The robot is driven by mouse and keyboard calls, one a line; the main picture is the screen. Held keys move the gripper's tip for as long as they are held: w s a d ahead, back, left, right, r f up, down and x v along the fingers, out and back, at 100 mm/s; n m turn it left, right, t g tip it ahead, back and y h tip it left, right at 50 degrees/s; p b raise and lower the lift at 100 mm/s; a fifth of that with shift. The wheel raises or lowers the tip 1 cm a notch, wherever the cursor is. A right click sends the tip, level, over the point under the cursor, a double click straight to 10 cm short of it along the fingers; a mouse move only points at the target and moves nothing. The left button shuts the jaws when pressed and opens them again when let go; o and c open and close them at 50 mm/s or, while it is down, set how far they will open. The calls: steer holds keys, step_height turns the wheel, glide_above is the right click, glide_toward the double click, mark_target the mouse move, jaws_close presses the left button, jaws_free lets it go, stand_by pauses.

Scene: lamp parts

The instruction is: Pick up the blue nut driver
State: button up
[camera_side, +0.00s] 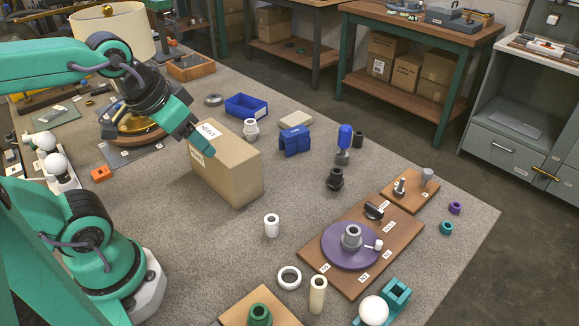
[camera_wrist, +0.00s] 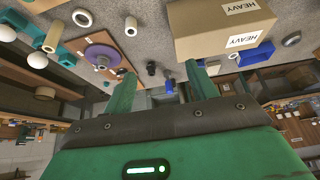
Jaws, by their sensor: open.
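The blue nut driver (camera_side: 344,139) stands upright on the grey mat, blue handle on top, right of the blue block in the side view. In the wrist view, a small blue shape (camera_wrist: 169,87) that looks like its handle shows between my fingers, farther off. My gripper (camera_side: 206,147) is open and empty. In the side view it appears at the tall cardboard box, well left of the nut driver; whether it touches the box I cannot tell. The two green fingers show spread apart in the wrist view (camera_wrist: 165,70).
The cardboard box (camera_side: 230,177) stands between my gripper and the nut driver. A wooden board (camera_side: 345,280) with a purple disc (camera_side: 335,256) lies in front.

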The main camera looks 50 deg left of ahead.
steer(key=w+r+g, duration=0.1)
steer(key=w+r, duration=0.5)
steer(key=w, duration=0.6)
steer(key=m+g, duration=0.1)
steer(key=g, duration=0.2)
glide_above(346, 126)
steer(key=s, duration=0.8)
step_height(346, 126, down, 7)
steer(key=shift+m+g, duration=0.4)
steer(key=shift+g, duration=0.1)
steer(key=w+f, duration=0.2)
steer(key=f, duration=0.1)
steer(key=w+f, duration=0.3)
steer(key=f, duration=0.1)
steer(key=w+f, duration=0.2)
steer(key=f, duration=0.1)
steer(key=shift+w+f, duration=0.3)
steer(key=shift+f, duration=0.1)
steer(key=shift+w+f, duration=0.1)
steer(key=shift+f, duration=0.15)
steer(key=shift+f, duration=0.15)
steer(key=shift+f, duration=1.2)
steer(key=shift+f, duration=0.1)
